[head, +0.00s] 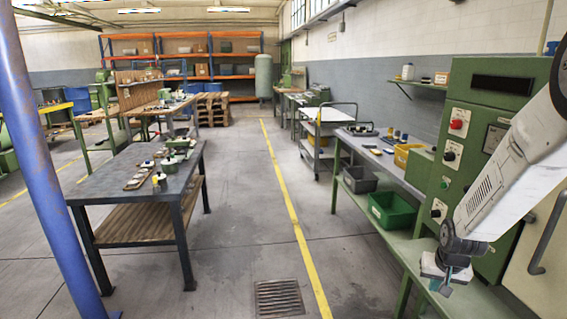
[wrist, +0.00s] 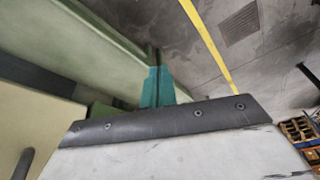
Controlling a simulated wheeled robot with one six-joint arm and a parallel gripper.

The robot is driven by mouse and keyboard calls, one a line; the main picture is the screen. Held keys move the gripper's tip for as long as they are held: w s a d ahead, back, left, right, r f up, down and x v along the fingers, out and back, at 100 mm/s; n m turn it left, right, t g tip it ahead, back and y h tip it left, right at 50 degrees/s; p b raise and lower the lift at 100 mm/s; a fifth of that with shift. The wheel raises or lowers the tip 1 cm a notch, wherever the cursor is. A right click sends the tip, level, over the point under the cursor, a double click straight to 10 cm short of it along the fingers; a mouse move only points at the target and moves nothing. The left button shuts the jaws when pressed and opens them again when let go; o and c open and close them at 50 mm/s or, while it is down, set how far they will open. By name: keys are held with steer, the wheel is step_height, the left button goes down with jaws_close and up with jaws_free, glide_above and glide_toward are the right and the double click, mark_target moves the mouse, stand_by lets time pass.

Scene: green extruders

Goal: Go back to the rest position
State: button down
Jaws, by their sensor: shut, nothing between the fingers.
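My gripper (head: 446,282) hangs at the lower right in the head view, at the end of my white arm. It points down, beside the front of the green machine (head: 470,150) and close to the green bench (head: 425,250). Its teal fingers (wrist: 157,88) show in the wrist view, closed together with nothing held. I cannot tell the exact gap between the fingers and the bench.
A green bin (head: 392,211) and a grey bin (head: 362,180) stand on the bench's lower shelf. A dark table (head: 125,175) with small parts stands at the left. A blue post (head: 45,150) is near left. The floor between, with a yellow line (head: 292,215) and a drain grate (head: 279,299), is clear.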

steer(key=s+a+r+n, duration=0.1)
steer(key=s+a+r, duration=0.3)
steer(key=s+r, duration=0.4)
steer(key=s+a+r+n+g, duration=0.1)
steer(key=s+a+r, duration=0.4)
steer(key=s+r, duration=0.3)
steer(key=s+a+r+n+g+y, duration=0.1)
steer(key=s+a+r, duration=0.4)
steer(key=s, duration=0.9)
step_height(320, 180, up, 3)
steer(key=shift+s+r+n, duration=0.1)
steer(key=shift+s+n, duration=0.1)
steer(key=shift+n, duration=0.2)
